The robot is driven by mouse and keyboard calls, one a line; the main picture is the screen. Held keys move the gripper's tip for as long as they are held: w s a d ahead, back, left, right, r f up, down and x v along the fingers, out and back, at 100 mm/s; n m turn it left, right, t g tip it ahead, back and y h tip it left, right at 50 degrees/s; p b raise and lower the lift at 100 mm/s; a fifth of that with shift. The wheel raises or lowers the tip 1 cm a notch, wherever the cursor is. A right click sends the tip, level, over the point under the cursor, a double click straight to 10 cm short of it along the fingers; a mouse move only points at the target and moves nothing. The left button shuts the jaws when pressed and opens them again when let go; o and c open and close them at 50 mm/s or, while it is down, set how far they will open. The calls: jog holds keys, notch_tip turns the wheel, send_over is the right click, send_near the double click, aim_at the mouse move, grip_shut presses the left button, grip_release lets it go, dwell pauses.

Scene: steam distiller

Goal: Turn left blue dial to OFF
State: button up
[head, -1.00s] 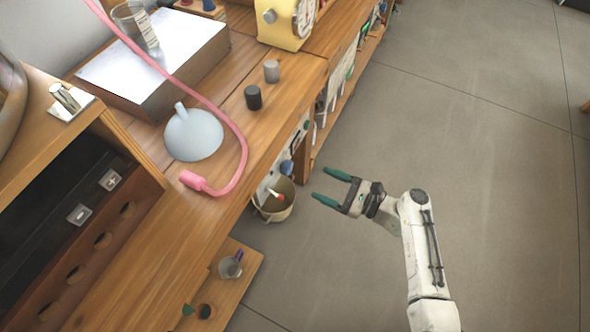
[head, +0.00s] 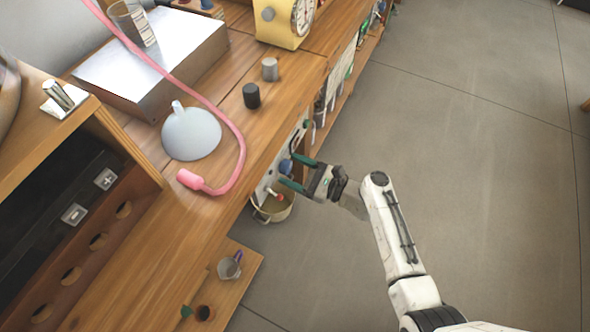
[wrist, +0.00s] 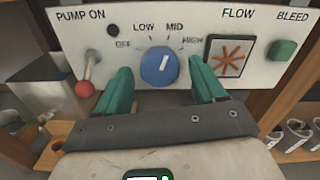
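The blue dial (wrist: 159,66) sits on a white control panel (wrist: 65,20) in the wrist view. Its white mark points up and slightly right, toward MID; OFF is printed at its upper left. My gripper (wrist: 160,73) is open, with green fingers on either side of the dial in that view. Whether they touch it, I cannot tell. In the head view my gripper (head: 293,170) is at the bench front, close to the blue dial (head: 285,167). Only one blue dial is clear.
A red-knobbed lever (wrist: 86,83) is left of the dial. A vent-like FLOW control (wrist: 228,55) and a green BLEED button (wrist: 282,50) are at right. Open floor lies to the right.

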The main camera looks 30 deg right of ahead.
jog(key=c, duration=1)
jog(key=shift+n, duration=0.4)
jog(key=n+b, duration=0.8)
jog(key=n, duration=0.3)
jog(key=shift+f+n, duration=0.15)
jog(key=shift+n, duration=0.25)
jog(key=shift+n+b, duration=1.2)
jog(key=shift+n, duration=0.5)
jog(key=shift+r, duration=0.2)
